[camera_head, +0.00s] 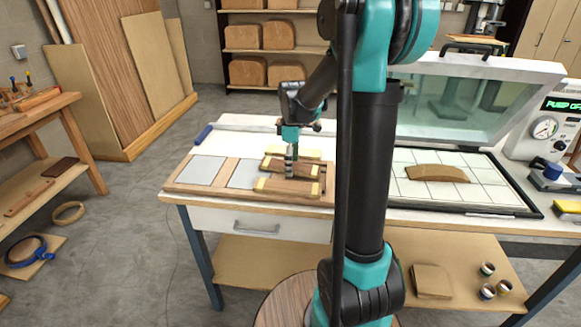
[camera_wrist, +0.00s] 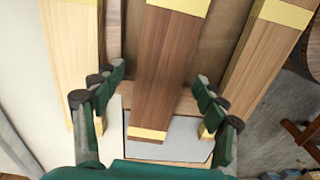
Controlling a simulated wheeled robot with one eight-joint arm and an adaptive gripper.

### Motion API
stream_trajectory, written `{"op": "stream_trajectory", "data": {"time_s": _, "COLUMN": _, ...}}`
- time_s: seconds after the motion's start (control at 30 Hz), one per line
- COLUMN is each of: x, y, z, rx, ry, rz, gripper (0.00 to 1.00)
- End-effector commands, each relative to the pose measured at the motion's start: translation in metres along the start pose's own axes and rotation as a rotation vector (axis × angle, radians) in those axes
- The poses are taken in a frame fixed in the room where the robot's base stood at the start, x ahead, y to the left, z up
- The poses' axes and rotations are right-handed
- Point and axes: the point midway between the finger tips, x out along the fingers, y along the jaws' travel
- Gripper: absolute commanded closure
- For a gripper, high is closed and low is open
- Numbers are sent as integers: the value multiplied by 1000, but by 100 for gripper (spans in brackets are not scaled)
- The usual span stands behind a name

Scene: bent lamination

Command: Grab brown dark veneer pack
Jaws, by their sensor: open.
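The dark brown veneer pack (camera_wrist: 170,65) runs lengthwise through the middle of the wrist view, with pale yellow bands near its ends. My gripper (camera_wrist: 158,92) is open, with one finger on each side of this pack and visible gaps between fingers and pack. In the head view my gripper (camera_head: 291,168) points down over the packs and partly hides the dark pack (camera_head: 273,164). A light veneer pack (camera_wrist: 72,60) lies to the left in the wrist view, and a mid-brown pack (camera_wrist: 262,60) to the right, both close to the fingers.
The packs lie on a wooden board (camera_head: 178,187) with pale grey panels on the workbench. A blue-handled roller (camera_head: 203,134) lies behind it. To the right is an open-lidded press with a gridded bed (camera_head: 440,196) holding a curved wooden piece (camera_head: 437,174). My arm hides part of the bench.

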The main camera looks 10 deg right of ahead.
Motion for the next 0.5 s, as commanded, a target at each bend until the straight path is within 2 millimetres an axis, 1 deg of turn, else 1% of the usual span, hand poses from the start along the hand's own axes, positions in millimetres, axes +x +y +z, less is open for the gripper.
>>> {"op": "stream_trajectory", "data": {"time_s": 0.03, "x": 0, "y": 0, "z": 0, "rx": 0, "ry": 0, "rz": 0, "gripper": 28}}
{"op": "stream_trajectory", "data": {"time_s": 0.07, "x": 0, "y": 0, "z": 0, "rx": 0, "ry": 0, "rz": 0, "gripper": 30}}
{"op": "stream_trajectory", "data": {"time_s": 0.5, "x": 0, "y": 0, "z": 0, "rx": 0, "ry": 0, "rz": 0, "gripper": 84}}
